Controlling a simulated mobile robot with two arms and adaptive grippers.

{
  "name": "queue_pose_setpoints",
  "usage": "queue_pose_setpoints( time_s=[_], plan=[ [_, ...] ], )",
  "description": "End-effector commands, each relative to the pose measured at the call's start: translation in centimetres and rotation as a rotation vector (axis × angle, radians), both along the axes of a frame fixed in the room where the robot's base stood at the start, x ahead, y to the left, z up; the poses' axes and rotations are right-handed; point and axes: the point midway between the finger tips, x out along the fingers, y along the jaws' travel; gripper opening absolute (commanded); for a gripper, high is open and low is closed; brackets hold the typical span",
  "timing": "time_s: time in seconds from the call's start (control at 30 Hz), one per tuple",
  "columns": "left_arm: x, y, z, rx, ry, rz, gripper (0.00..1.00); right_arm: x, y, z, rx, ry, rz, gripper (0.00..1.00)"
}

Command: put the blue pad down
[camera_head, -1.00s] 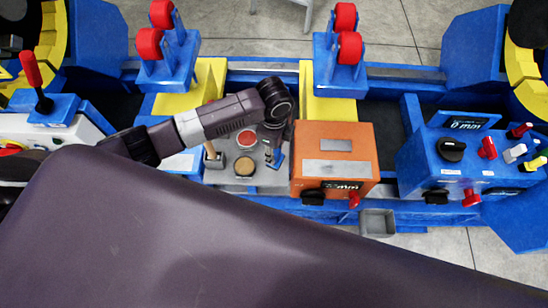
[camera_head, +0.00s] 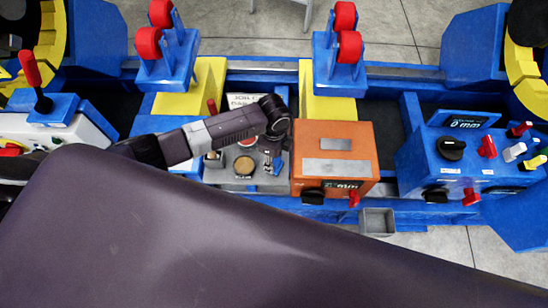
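The blue pad (camera_head: 278,166) is a small blue piece at the right side of the grey panel (camera_head: 216,177), close to the orange box. My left gripper (camera_head: 270,156) points down over this panel, directly at the blue pad. Its dark fingers are small and partly hidden under my wrist, so I cannot tell whether they are shut on the pad or only beside it. I also cannot tell whether the pad touches the panel. My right gripper is not in view.
The orange box (camera_head: 335,143) stands just right of the pad. A red button (camera_head: 247,141), a tan round disc (camera_head: 244,166) and a wooden-handled tool (camera_head: 213,158) crowd the panel. A small grey bin (camera_head: 377,222) sits at the front. Blue stands with red rollers (camera_head: 345,47) rise behind.

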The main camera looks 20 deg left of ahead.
Motion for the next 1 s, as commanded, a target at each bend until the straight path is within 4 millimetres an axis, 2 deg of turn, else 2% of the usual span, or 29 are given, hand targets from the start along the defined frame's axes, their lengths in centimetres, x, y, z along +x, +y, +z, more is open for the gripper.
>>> queue_pose_setpoints(
  time_s=[0.3, 0.47, 0.57, 0.8, 1.0],
  plan=[
    [0.0, 0.0, 0.1, 0.0, 0.0, 0.0, 0.49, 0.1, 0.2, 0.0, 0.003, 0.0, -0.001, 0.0],
    [0.1, 0.0, 1.2, -0.001, -0.003, -0.001, 0.49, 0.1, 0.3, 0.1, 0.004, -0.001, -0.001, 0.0],
    [0.1, 0.0, 2.8, -0.002, -0.003, -0.001, 0.49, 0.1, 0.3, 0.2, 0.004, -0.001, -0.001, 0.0],
    [0.0, 0.0, 8.0, -0.001, -0.004, -0.002, 0.49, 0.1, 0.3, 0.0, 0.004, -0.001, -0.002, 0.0],
    [0.0, 0.0, 11.2, -0.001, -0.002, 0.0, 0.49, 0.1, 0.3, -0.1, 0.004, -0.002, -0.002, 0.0]
  ],
)
